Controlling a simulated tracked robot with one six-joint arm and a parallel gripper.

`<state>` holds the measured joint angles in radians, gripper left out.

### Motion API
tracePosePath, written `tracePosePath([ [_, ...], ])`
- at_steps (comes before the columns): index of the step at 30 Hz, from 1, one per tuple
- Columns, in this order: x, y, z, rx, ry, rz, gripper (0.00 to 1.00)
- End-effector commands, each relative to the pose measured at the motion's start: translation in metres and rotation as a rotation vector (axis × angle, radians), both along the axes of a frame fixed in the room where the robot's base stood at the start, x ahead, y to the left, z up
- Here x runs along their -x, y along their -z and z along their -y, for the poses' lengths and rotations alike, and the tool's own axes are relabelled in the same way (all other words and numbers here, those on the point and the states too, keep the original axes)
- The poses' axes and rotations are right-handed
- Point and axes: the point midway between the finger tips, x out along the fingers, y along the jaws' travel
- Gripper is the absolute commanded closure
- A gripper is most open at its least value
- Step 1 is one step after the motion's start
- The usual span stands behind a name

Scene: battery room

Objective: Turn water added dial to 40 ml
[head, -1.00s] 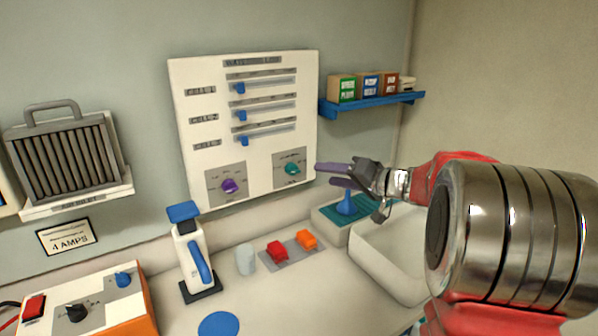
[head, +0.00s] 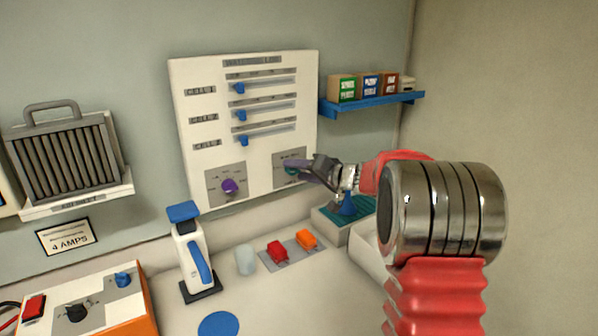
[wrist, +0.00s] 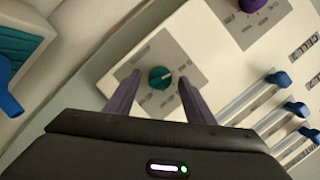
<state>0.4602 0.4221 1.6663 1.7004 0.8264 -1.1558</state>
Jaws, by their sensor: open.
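A white wall panel (head: 200,120) carries a teal dial (head: 291,170) at its lower right and a purple dial (head: 229,186) at its lower left. Their labels are too small to read, so I cannot tell which is the water added dial. My gripper (head: 299,166) is at the teal dial and partly hides it. In the wrist view, the open purple fingers of my gripper (wrist: 160,88) stand either side of the teal dial (wrist: 160,77), with a gap on both sides. Its pale pointer line points right in that view.
Several blue sliders (head: 240,115) sit above the dials. A blue shelf (head: 375,103) with small boxes is to the right. Below are a teal-topped block (head: 330,218) with a blue part, a white basin (head: 368,255), and red (head: 277,252) and orange (head: 306,239) blocks.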

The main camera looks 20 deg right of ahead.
Motion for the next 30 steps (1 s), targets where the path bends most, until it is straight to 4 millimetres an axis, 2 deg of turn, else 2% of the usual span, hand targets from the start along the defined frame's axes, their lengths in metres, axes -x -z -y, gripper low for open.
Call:
tracePosePath([
  [9, -0.0024, 0.0009, -0.0009, 0.0, 0.001, -0.001, 0.51],
  [26, -0.0022, 0.0013, -0.0011, 0.0, 0.001, -0.001, 0.9],
  [30, -0.0022, 0.0016, -0.0009, -0.002, 0.001, -0.002, 0.92],
])
